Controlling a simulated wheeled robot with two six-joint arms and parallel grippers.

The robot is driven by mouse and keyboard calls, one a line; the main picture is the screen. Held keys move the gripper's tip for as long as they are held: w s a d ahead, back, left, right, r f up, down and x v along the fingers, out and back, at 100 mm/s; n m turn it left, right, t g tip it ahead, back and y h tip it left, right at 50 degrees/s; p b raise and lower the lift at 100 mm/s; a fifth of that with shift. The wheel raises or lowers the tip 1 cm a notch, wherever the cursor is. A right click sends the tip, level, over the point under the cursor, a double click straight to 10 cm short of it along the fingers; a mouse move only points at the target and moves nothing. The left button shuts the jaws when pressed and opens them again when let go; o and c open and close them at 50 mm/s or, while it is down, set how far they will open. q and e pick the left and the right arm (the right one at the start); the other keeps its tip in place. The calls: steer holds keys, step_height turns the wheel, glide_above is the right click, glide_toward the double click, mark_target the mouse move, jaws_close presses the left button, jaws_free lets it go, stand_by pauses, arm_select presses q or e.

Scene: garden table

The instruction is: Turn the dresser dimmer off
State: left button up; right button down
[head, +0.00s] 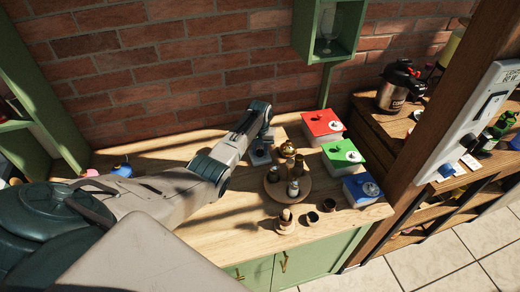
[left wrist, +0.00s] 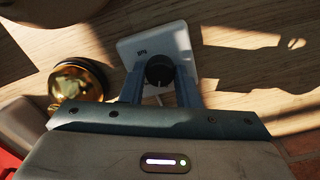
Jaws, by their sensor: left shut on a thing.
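The dresser dimmer is a small white plate (left wrist: 178,38) with a round black knob (left wrist: 159,70), on the wooden dresser top. In the head view, the dimmer (head: 260,159) is partly hidden under my left gripper (head: 259,142), which points down onto it. In the left wrist view, my left gripper's (left wrist: 160,88) two fingers stand on either side of the knob, shut on it. A pale mark on the knob shows, but I cannot tell its exact setting. My right gripper is not in view.
A round wooden tray (head: 272,188) with small jars is nearby. Red (head: 322,125), green (head: 341,155) and blue (head: 361,189) boxes line the right. A brick wall (head: 180,60) rises behind.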

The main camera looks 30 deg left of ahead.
mark_target(260, 152)
arm_select(q)
steer(key=shift+w+r+n, duration=0.1)
steer(key=shift+r+n, duration=0.05)
steer(key=shift+n, duration=2.15)
steer(key=o, duration=1)
steer(key=shift+c, duration=0.2)
step_height(260, 152, up, 11)
steer(key=b, duration=0.3)
